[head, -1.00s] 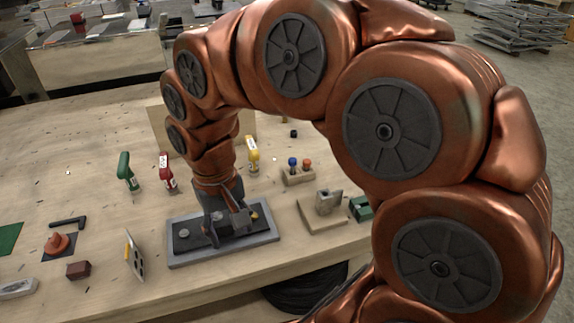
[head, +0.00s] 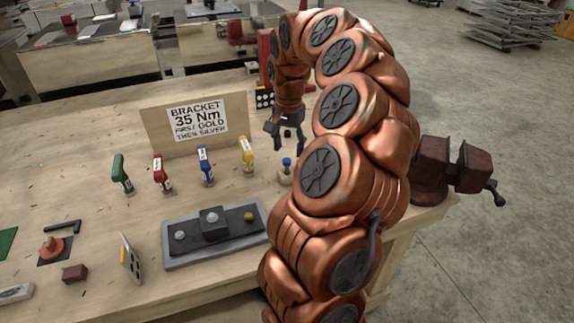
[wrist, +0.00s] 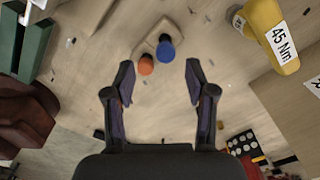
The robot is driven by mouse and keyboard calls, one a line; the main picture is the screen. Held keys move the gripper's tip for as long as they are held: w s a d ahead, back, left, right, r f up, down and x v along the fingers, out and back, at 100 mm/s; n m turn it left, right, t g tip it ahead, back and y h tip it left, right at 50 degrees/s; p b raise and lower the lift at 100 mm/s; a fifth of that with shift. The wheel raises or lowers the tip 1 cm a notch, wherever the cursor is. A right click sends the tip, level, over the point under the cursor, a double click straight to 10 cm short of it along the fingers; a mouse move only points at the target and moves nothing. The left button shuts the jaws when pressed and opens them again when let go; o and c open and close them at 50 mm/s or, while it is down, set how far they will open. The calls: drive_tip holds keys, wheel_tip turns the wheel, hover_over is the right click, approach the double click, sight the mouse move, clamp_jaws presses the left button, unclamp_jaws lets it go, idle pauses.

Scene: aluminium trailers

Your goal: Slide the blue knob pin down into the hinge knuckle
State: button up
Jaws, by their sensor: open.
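The blue knob pin (head: 286,162) stands in a small wooden holder (head: 284,180), partly covered by my arm in the head view. In the wrist view the blue knob (wrist: 165,48) is ahead of my gripper, beside an orange knob pin (wrist: 146,66) on the same holder (wrist: 148,44). My gripper (head: 287,140) is open and empty above and behind the holder. In the wrist view its fingers (wrist: 160,76) are spread, with both knobs beyond the tips. The hinge knuckle is hidden behind my arm in the head view, and I cannot make it out in the wrist view.
A grey tray (head: 180,262) with a bracket is at the front. Green (head: 121,172), red (head: 162,175), blue (head: 206,166) and yellow (head: 247,156) drivers stand left of the holder. A sign board (head: 156,138) is behind them. A dark red vise (head: 432,165) is at right.

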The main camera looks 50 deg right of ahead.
sight(287, 160)
drive_tip(key=shift+w+f+p, duration=0.2)
drive_tip(key=shift+f+p, duration=0.45)
drive_tip(key=shift+f, duration=1)
drive_tip(key=shift+w+f+p, duration=0.15)
drive_tip(key=shift+f+p, duration=0.5)
drive_tip(key=shift+f, duration=1)
clamp_jaws()
